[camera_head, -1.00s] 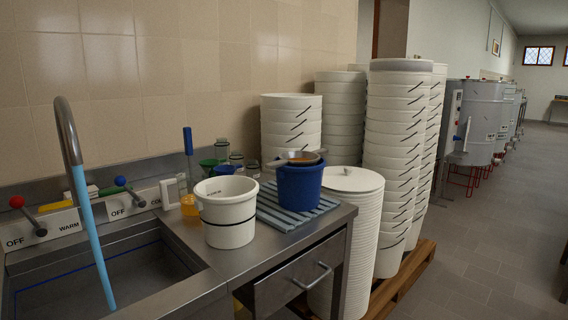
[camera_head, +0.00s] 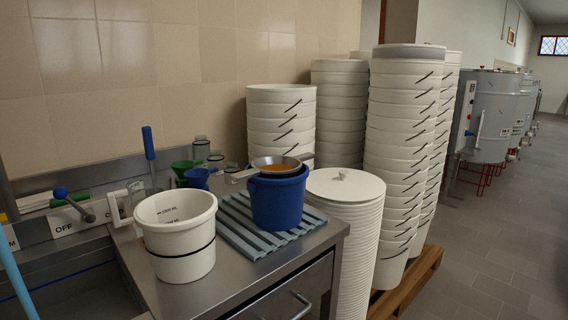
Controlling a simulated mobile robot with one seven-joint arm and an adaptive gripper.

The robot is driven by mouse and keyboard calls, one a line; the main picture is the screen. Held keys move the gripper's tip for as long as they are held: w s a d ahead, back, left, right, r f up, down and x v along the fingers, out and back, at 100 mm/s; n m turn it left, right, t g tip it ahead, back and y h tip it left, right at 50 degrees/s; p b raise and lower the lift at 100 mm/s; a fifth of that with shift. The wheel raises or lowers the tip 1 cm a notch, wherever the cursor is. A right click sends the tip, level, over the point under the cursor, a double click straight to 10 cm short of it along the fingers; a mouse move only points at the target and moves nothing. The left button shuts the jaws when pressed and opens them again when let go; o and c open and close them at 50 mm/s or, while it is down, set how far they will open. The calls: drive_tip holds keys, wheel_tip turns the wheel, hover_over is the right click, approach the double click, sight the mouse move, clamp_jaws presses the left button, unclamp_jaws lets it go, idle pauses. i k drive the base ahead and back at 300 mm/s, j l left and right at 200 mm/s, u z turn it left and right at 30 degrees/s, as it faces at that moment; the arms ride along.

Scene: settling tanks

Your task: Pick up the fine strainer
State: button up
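A strainer (camera_head: 276,163) with a round metal rim and an orange-brown inside rests across the top of a blue bucket (camera_head: 279,204). A pale handle or tab sticks out from it on the left, and another metal piece shows on its right. I cannot tell how fine its mesh is. The bucket stands on a grey-blue ribbed mat (camera_head: 233,226) on the steel counter. My gripper is not in view.
A white bucket (camera_head: 178,240) stands left of the mat. Behind are a small blue jug (camera_head: 196,178), a green funnel (camera_head: 183,167), jars and an upright blue-handled tool (camera_head: 149,143). Stacked white buckets (camera_head: 403,150) stand right of the counter. Floor is free at far right.

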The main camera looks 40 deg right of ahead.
sight(273, 166)
drive_tip(key=l+u, duration=0.2)
drive_tip(key=l, duration=1)
drive_tip(key=l+u, duration=0.15)
drive_tip(key=l, duration=1.1)
drive_tip(key=k+l, duration=0.1)
drive_tip(key=l, duration=0.3)
drive_tip(key=l+u, duration=0.1)
drive_tip(key=l, duration=0.3)
drive_tip(key=k+l, duration=0.15)
drive_tip(key=l, duration=0.2)
drive_tip(key=k+l+u, duration=0.1)
drive_tip(key=l, duration=0.3)
drive_tip(key=k+l, duration=0.1)
drive_tip(key=l, duration=0.25)
drive_tip(key=k+l+u, duration=0.1)
drive_tip(key=l, duration=0.3)
drive_tip(key=i+l, duration=0.15)
drive_tip(key=i, duration=0.25)
